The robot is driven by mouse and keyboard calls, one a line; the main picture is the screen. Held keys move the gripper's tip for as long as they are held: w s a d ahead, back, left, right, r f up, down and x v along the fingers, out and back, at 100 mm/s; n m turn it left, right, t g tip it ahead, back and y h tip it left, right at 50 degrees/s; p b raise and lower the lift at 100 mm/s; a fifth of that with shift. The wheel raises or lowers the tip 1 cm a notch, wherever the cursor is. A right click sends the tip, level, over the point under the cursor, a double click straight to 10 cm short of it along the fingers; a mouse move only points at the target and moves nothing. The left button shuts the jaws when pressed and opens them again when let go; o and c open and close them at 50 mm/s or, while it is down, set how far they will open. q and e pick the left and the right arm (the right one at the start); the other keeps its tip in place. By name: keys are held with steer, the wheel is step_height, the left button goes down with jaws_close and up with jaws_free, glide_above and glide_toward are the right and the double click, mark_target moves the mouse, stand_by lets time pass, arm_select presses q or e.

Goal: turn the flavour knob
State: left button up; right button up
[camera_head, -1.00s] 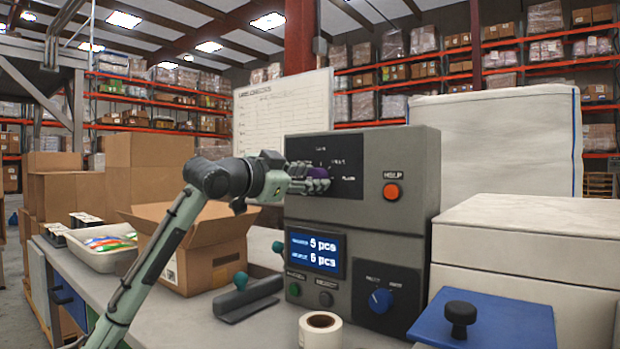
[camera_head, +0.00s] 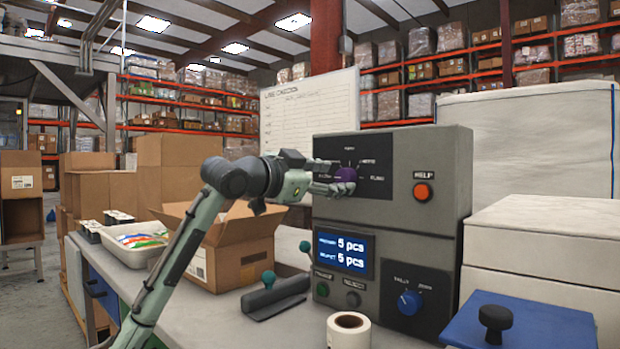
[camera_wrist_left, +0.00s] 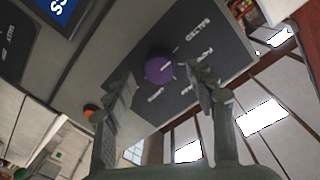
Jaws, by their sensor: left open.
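The purple flavour knob (camera_head: 346,174) sits on the dark upper panel (camera_head: 325,150) of a grey control box, with small white labels around it. My left gripper (camera_head: 338,188) is open just in front of the panel, slightly below the knob in the head view. In the left wrist view the knob (camera_wrist_left: 158,70) shows between and beyond the two spread fingertips (camera_wrist_left: 164,88). Clear space shows beside the knob there, and I cannot tell whether a finger touches it. My right gripper is not in view.
The control box (camera_head: 440,190) also carries an orange HELP button (camera_head: 422,192), a lit display (camera_head: 344,250) and a blue knob (camera_head: 409,302). An open carton (camera_head: 230,245) stands left of it. A tape roll (camera_head: 348,331) and a sealer-like tool (camera_head: 275,297) lie in front.

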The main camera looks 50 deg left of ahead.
arm_select(q)
steer(key=s, duration=1)
steer(key=shift+d+r, duration=0.15)
steer(key=shift+d, duration=0.25)
steer(key=shift+w, duration=0.1)
